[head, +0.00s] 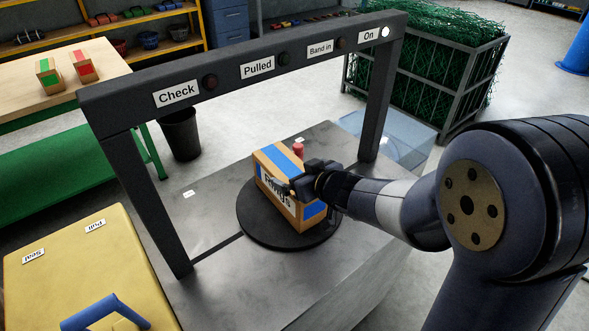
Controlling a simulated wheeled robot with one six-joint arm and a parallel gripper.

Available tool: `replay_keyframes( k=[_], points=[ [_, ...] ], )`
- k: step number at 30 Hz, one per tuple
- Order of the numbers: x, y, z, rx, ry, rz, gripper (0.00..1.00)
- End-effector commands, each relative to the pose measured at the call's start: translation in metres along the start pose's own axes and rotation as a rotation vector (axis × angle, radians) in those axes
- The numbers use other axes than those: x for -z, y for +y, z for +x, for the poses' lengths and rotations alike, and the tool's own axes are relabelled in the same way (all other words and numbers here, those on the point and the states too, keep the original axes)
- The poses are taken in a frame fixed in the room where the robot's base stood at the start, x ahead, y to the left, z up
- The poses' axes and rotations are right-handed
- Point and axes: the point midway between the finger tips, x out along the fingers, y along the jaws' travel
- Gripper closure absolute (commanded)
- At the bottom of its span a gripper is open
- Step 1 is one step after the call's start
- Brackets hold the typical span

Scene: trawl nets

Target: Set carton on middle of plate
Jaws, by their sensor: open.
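A brown carton (285,205) with a blue stripe and a printed label stands upright on a round black plate (253,222). The plate lies on a grey metal table under a dark frame. The carton sits over the plate's middle part, with the plate's rim showing on its left and in front. My gripper (305,183) is at the carton's right side, close to it, with its jaws open. The fingertips are small and partly hidden, so I cannot tell whether they touch the carton. A small red object (299,150) stands behind the carton.
The dark frame (250,65) spans the table, with lamps labelled Check, Pulled, Band in and On; the On lamp is lit white. A yellow box with a blue handle (105,312) is front left. A cage of green net (430,60) stands behind.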

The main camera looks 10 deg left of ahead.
Motion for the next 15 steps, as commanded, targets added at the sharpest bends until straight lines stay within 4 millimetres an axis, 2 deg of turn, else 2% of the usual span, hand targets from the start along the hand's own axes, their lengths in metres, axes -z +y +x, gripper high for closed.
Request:
replay_keyframes(
  k=[3,9,15],
  points=[
    [0.004,0.001,-0.028,-0.003,0.001,0.000,0.00],
    [0.003,0.001,-0.066,-0.004,0.001,0.001,0.00],
    [0.002,0.001,-0.088,-0.002,0.001,0.002,0.00]
  ],
)
